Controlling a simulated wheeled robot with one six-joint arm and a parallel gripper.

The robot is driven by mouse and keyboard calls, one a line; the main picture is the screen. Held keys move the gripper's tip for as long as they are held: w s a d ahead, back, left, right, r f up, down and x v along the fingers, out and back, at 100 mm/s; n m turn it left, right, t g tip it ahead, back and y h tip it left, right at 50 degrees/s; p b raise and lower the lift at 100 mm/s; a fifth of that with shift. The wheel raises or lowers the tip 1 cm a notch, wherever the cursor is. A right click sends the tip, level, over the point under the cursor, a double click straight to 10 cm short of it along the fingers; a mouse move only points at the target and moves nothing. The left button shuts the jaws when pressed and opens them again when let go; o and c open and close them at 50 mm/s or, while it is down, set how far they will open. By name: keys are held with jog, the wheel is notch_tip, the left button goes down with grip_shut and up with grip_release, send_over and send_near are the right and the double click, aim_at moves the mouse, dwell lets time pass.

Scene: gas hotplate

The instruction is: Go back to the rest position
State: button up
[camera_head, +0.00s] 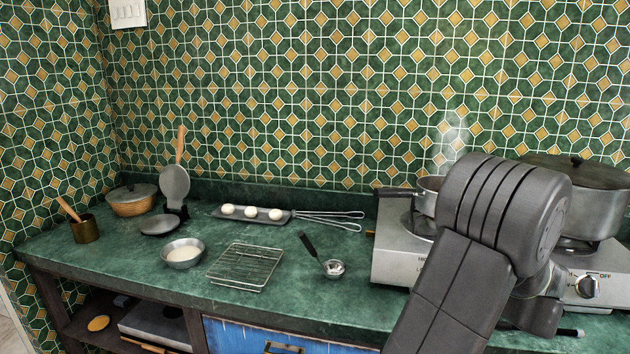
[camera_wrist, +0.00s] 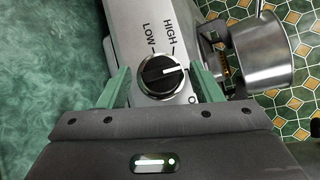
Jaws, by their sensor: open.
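In the wrist view, my gripper (camera_wrist: 161,83) is open, with its two green fingers on either side of a black knob (camera_wrist: 162,78). I cannot tell whether the fingertips touch it. The knob's white mark points right, between HIGH and a partly hidden label. In the head view, my arm stands in front of the steel gas hotplate (camera_head: 395,243) and hides part of it. My fingers cannot be made out there. Another view of a hotplate knob (camera_head: 587,286), beside OFF, shows right of the arm; I cannot tell if it is the same knob.
A saucepan (camera_head: 429,191) and a large lidded pot (camera_head: 589,205) stand on the hotplate, with steam above the saucepan. Air above is free.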

jog(key=v, duration=1.4)
jog(key=shift+n, duration=0.3)
jog(key=x, duration=1.4)
jog(key=shift+w+r+p, duration=0.1)
jog(key=shift+r+p, duration=0.15)
jog(key=shift+p, duration=0.15)
jog(key=n+g+p, duration=0.2)
jog(key=n, duration=0.1)
jog(key=shift+r, duration=0.2)
jog(key=n+g+p, duration=0.1)
jog(key=n+p, duration=0.1)
jog(key=n+g+p, duration=0.2)
jog(key=n, duration=0.1)
jog(key=shift+w+r+g+h, duration=0.2)
jog(key=shift+g+h, duration=0.1)
jog(key=shift+h, duration=0.1)
jog(key=n+g+h+p, duration=0.1)
jog(key=n+p, duration=0.1)
jog(key=n+g+h+p, duration=0.1)
jog(key=n+p, duration=0.1)
jog(key=shift+a+r, duration=0.15)
jog(key=shift+r, duration=0.05)
jog(key=shift+w+f+n+g+h+p, duration=0.15)
jog(key=shift+n+g+h+p, duration=0.45)
jog(key=shift+n+h+p, duration=0.65)
jog(key=shift+f+y, duration=0.1)
jog(key=shift+y, duration=0.15)
